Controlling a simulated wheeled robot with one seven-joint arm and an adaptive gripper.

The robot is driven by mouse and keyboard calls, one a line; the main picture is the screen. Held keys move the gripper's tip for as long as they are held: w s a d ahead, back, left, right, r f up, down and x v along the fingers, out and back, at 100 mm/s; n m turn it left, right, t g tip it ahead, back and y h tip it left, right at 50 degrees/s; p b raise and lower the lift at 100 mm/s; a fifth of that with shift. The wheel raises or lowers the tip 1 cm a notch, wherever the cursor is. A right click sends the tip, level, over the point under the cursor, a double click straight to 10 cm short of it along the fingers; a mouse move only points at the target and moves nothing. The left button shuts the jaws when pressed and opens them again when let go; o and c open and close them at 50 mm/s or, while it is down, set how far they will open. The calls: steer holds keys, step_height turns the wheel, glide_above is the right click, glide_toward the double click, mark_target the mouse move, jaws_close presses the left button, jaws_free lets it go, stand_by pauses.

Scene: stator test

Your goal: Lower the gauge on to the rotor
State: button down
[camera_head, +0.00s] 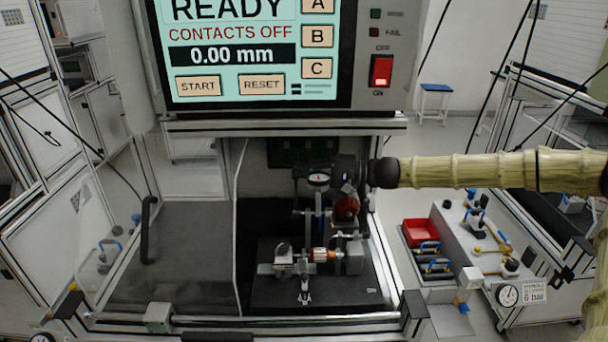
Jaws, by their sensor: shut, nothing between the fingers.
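The gauge (318,180) has a small round white dial and sits on an upright stand inside the test bay. The rotor (322,254), with an orange-copper part, lies level in the fixture below the gauge. The gauge's dial is well above the rotor; its tip is too small to make out. My gripper (347,185) is dark and hangs at the end of my arm, just right of the dial, in front of or beside a dark red round part (346,207). It is shut and empty. Whether it touches the red part is not clear.
A panel (232,53) above the bay reads READY, CONTACTS OFF, 0.00 mm. A red switch (381,70) is at its right. The dark floor left of the fixture is clear. A red bin (420,232) stands outside, right.

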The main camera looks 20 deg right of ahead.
steer(key=s+a+n+y+b, duration=0.1)
steer(key=s+n+b, duration=0.7)
steer(key=b, duration=1.3)
steer(key=s+a+n+g+y+b, duration=0.1)
steer(key=s+a+n+b, duration=0.2)
steer(key=b, duration=1.8)
steer(key=s+n, duration=0.4)
steer(key=n, duration=0.4)
steer(key=shift+s+a+n+y, duration=0.2)
steer(key=shift+s+n+y, duration=0.1)
steer(key=shift+s+n, duration=0.1)
steer(key=shift+s, duration=0.1)
